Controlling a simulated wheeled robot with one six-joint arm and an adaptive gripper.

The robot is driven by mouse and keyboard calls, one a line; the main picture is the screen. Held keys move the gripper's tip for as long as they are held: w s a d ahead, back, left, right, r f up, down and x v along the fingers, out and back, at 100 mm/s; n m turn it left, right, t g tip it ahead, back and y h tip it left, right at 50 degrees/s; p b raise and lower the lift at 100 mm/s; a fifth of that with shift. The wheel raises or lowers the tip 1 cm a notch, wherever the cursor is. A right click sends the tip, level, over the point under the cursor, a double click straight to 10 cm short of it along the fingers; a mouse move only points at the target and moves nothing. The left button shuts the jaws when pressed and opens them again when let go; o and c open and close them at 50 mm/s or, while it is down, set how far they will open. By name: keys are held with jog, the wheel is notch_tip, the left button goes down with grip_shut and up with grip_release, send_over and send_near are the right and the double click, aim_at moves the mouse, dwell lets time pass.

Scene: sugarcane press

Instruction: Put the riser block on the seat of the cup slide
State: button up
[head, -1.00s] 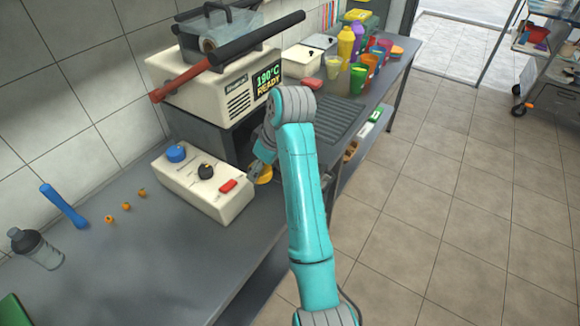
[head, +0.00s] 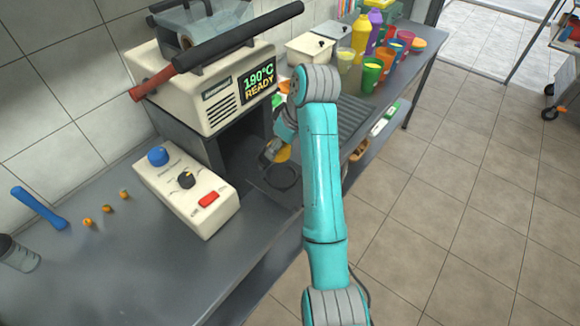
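My gripper (head: 269,151) is in front of the press's dark opening, at the end of my teal arm. It appears shut on a yellow-orange piece, which I take to be the riser block (head: 283,153). The arm and gripper hide part of this piece, and the finger contact is small and hard to see. A dark ring (head: 294,180), apparently the seat of the cup slide, lies low in front of the opening.
The cream press (head: 215,103) reads 190°C READY. A control box (head: 184,192) with knobs and a red button stands left of the ring. Several colourful cups (head: 372,72) stand at the back right. A blue rod (head: 39,207) and small orange pieces lie at left on the counter.

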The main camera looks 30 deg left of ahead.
jog(key=shift+w+f, duration=0.2)
jog(key=shift+w, duration=0.05)
jog(key=shift+f, duration=4.8)
jog(key=shift+f, duration=0.15)
jog(key=o, duration=1.2)
jog(key=shift+c, duration=0.2)
